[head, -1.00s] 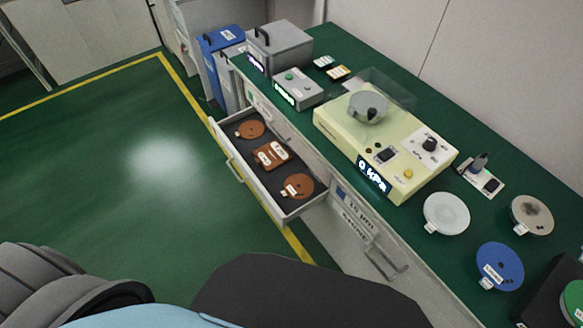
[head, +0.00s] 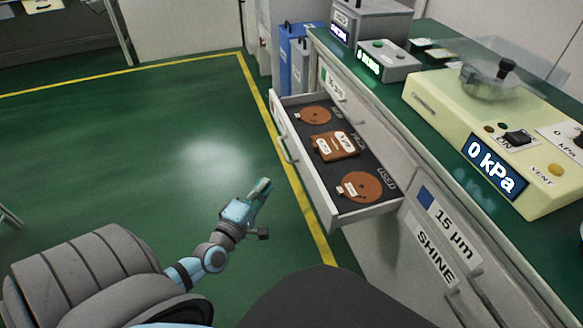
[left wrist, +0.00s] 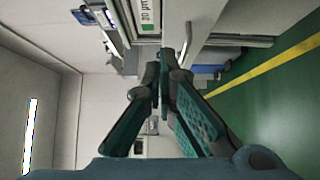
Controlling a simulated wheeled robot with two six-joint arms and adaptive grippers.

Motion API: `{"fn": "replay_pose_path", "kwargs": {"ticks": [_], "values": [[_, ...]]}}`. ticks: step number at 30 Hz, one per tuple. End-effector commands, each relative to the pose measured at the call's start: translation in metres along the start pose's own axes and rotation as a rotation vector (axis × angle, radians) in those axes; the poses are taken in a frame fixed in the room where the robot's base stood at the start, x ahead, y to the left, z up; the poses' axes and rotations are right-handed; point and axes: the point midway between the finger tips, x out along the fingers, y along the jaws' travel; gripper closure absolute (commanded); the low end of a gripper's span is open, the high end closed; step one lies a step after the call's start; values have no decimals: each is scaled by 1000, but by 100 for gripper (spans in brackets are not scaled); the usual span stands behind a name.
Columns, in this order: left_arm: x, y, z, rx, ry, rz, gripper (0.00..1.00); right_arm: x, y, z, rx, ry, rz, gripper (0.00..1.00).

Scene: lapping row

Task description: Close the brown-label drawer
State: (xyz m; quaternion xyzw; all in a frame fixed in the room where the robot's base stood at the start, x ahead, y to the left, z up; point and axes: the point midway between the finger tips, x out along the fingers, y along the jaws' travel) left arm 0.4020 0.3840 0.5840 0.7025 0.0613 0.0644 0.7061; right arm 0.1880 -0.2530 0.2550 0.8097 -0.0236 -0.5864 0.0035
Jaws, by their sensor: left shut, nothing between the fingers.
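The drawer (head: 318,196) stands pulled out from the bench in the head view. Its front and bar handle (head: 285,142) face the green floor on the left. Brown discs (head: 362,187) and a brown block (head: 337,146) lie on its dark lining. No brown label can be made out on its front. My left gripper (head: 262,187) is shut and empty, over the floor to the left of the drawer front and apart from it. Its fingers also show in the left wrist view (left wrist: 165,62), pointing toward pale cabinet surfaces. My right gripper is not in view.
Below and right of the open drawer is a shut drawer labelled 15 µm (head: 450,235). The bench top holds a cream vacuum unit (head: 440,95) and a grey box (head: 388,62). The floor (head: 120,140) left of the drawer is clear.

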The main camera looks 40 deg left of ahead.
Motion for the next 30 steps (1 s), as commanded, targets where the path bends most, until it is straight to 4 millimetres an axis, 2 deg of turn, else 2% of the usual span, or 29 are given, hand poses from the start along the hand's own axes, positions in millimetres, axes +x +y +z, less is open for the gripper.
{"fn": "replay_pose_path", "kwargs": {"ticks": [12, 15, 21, 30], "values": [[87, -1, -1, 2, 2, 1, 100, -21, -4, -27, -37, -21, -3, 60], [99, 0, 13, -1, 2, -1, 100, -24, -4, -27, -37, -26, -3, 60], [112, 0, 26, 3, 1, -3, 100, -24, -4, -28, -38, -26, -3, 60], [113, 0, 28, 5, 1, -3, 100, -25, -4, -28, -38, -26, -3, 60]]}}
